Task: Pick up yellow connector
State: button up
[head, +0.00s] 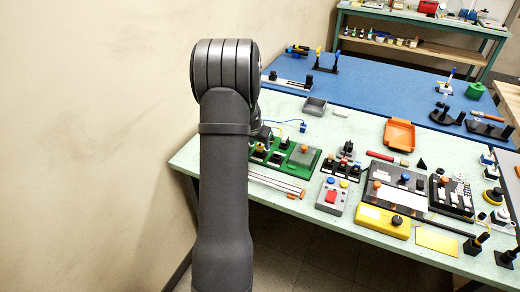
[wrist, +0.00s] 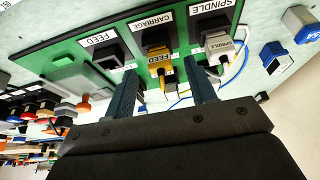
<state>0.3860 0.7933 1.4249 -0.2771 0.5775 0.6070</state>
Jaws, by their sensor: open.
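A yellow connector (wrist: 158,55) labelled FEED shows in the wrist view at the middle black socket (wrist: 148,32) labelled CARRIAGE, on a green board (wrist: 70,48). My gripper (wrist: 162,72) is open, its two dark blue fingers apart, one on each side of the yellow connector in the picture. I cannot tell whether either finger touches it. In the head view the green board (head: 303,160) is partly behind my arm, and my gripper and the yellow connector cannot be made out.
Blue connectors (wrist: 275,52) and a blue cable (wrist: 238,72) lie at right. An orange tray (head: 399,134) and control boxes crowd the bench.

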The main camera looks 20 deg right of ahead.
jog(key=shift+w+d+f, duration=0.15)
jog(key=shift+w+f, duration=0.05)
jog(key=shift+f, duration=0.45)
jog(key=shift+c, duration=0.4)
jog(key=c, duration=1)
